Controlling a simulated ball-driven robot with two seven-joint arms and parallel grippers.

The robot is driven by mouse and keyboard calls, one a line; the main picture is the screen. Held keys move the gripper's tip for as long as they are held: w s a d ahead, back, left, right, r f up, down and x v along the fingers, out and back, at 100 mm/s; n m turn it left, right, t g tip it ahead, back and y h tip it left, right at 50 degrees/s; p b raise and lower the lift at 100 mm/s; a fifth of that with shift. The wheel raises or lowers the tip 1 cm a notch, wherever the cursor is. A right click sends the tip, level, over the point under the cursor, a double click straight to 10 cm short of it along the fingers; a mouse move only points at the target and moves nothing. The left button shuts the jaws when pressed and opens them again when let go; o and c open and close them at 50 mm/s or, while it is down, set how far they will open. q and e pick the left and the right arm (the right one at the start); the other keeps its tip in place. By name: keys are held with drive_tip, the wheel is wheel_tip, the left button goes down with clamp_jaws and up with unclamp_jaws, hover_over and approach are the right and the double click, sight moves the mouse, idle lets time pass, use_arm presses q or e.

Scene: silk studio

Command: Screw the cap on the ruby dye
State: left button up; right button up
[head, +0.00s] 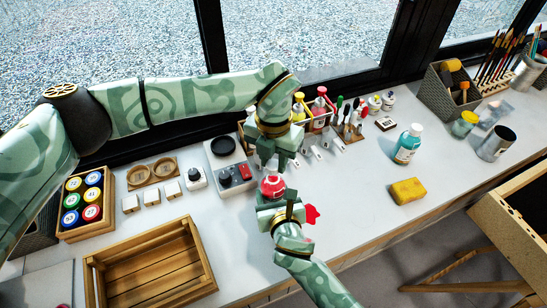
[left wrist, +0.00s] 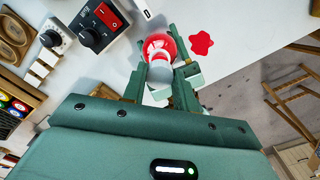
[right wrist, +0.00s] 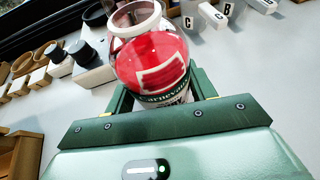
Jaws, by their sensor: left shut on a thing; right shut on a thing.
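The ruby dye (head: 272,187) is a round red bottle with a clear neck. My right gripper (head: 284,212) is shut around its lower part. The right wrist view shows the bottle (right wrist: 152,62) with its label and an open, bare mouth at the top. My left gripper (head: 274,162) is above the bottle. In the left wrist view its fingers are shut on a pale grey cylinder (left wrist: 160,73), apparently the cap, with the red bottle just beyond. Cap and mouth look close; the exact gap cannot be told. In the head view the cap is hidden.
A red splash (head: 311,214) lies right of the bottle. A yellow sponge (head: 408,191) and teal bottle (head: 407,146) stand right. Bare counter lies between.

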sight(273, 189)
use_arm(q)
drive_tip(key=shift+f, duration=0.9)
drive_tip(key=shift+f, duration=0.5)
